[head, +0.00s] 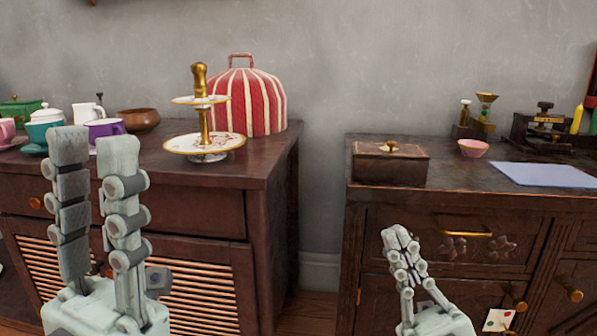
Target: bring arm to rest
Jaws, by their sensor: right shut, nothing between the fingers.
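My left gripper (94,150) is large in the left foreground, its two fingers pointing up and apart, with a gap between them and nothing held. It stands in front of the left cabinet and hides part of its top and front. My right gripper (390,233) is lower, in front of the right cabinet's drawers. Its fingers are together, point up and to the left, and hold nothing. It is clear of the cabinet top.
The left cabinet (272,170) bears a tiered stand (205,143), a red striped tea cosy (258,100), a brown bowl (139,119) and several cups. The right cabinet (450,190) bears a wooden box (390,164), a pink bowl (473,148) and a blue sheet (545,174). A gap separates the cabinets.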

